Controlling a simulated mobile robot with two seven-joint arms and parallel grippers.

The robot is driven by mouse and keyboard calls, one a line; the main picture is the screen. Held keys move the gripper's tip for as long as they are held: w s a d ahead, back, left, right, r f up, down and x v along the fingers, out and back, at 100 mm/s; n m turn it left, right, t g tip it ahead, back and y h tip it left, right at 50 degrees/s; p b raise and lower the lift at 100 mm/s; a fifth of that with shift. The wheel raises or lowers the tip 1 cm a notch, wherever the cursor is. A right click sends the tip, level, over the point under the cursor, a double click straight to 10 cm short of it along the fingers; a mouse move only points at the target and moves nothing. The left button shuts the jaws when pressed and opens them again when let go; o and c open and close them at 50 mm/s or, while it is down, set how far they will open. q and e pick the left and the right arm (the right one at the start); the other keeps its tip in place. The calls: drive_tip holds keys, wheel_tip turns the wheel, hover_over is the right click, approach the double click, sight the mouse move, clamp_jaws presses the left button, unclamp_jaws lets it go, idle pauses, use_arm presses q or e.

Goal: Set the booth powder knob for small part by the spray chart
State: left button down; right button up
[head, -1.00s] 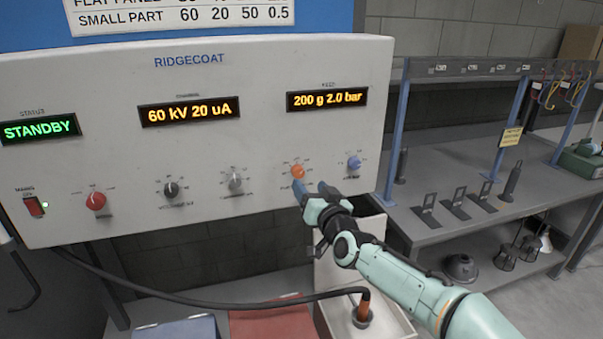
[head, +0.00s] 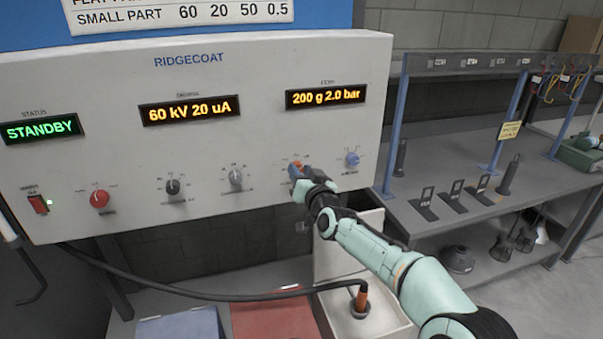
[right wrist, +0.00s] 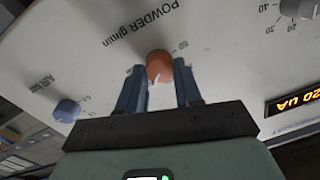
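The orange powder knob (head: 296,166) is on the lower right of the grey RIDGECOAT panel (head: 200,90). In the right wrist view the knob (right wrist: 159,67) sits between my right gripper's fingertips under the label POWDER g/min. My right gripper (head: 301,174) is at the panel, its blue fingers spread to either side of the knob; firm contact is not clear. The feed display (head: 326,96) reads 200 g 2.0 bar. The spray chart (head: 180,14) above shows SMALL PART 60 20 50 0.5, its upper part cut off. My left gripper is not in view.
The blue air knob (head: 352,159) is close right of the powder knob; a grey knob (head: 235,177) is to its left. The other display (head: 190,109) reads 60 kV 20 uA. A grey bench (head: 450,200) with upright fixtures stands right. A black hose crosses below.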

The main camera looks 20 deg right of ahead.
drive_tip(key=shift+n, duration=0.3)
use_arm(q)
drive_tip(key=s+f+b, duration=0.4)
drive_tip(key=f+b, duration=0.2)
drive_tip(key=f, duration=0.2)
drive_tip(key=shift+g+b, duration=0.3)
drive_tip(key=shift+b, duration=0.1)
use_arm(e)
drive_tip(key=n, duration=0.9)
drive_tip(key=n+h, duration=0.1)
drive_tip(key=n, duration=0.8)
drive_tip(key=n+h, duration=0.1)
drive_tip(key=n, duration=0.9)
drive_tip(key=shift+a, duration=0.25)
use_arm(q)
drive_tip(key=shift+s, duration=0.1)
use_arm(e)
drive_tip(key=o, duration=1)
drive_tip(key=shift+f, duration=0.1)
